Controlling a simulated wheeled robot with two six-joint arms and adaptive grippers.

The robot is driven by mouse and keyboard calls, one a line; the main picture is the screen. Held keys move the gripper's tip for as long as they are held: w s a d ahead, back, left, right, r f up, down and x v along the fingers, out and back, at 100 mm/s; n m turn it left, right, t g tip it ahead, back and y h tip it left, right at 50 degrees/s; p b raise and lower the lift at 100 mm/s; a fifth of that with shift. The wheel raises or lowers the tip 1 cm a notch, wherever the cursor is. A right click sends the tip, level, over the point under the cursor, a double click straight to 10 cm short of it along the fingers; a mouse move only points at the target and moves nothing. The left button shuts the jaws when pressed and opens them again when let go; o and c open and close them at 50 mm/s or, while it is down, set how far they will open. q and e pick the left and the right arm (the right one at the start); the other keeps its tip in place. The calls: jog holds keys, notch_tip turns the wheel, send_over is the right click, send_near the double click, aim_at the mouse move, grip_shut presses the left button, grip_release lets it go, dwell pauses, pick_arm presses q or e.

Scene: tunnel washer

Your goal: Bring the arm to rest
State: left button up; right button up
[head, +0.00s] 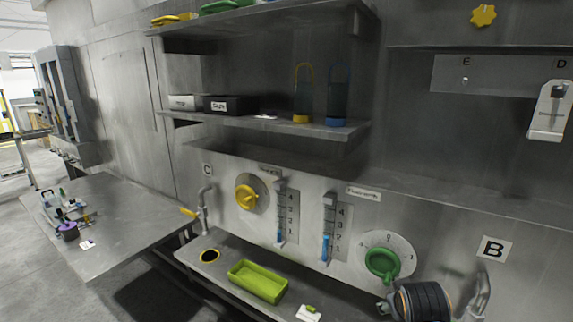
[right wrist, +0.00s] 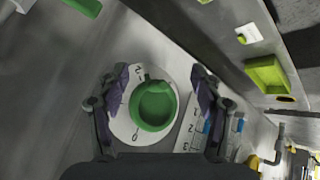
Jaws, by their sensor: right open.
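My right gripper (right wrist: 160,80) is open in the right wrist view, its two fingers spread on either side of a green knob (right wrist: 153,105). No finger visibly grips the knob, but I cannot tell how far in front of it they are. In the head view the green knob (head: 382,263) sits on a white round dial on the wall panel. My right arm shows at the bottom right, just below that dial, with the fingers mostly hidden. My left gripper is not in view.
A yellow knob (head: 246,197) and two gauges are left of the green dial. A green tray (head: 258,281) lies on the ledge below. Shelves with bottles (head: 337,95) are above. A metal table (head: 120,222) with small items stands at left. A tap is near label B (head: 492,249).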

jog(key=s+a+f+g+y, duration=0.1)
jog(key=s+a+f+g, duration=0.1)
jog(key=s+f, duration=0.75)
jog(key=s+a+f+g+y, duration=0.15)
jog(key=s+f, duration=0.45)
jog(key=s, duration=0.7)
jog(key=s+d+f+m+g+b, duration=0.2)
jog(key=f+b, duration=0.5)
jog(key=f, duration=2.5)
jog(key=s+d+f+b, duration=0.2)
jog(key=s+f+b, duration=0.2)
jog(key=s+f, duration=1.4)
notch_tip(320, 180, down, 3)
jog(key=shift+f+n+g+b, duration=0.2)
jog(key=shift+n+g+b, duration=0.1)
jog(key=shift+n+g, duration=0.15)
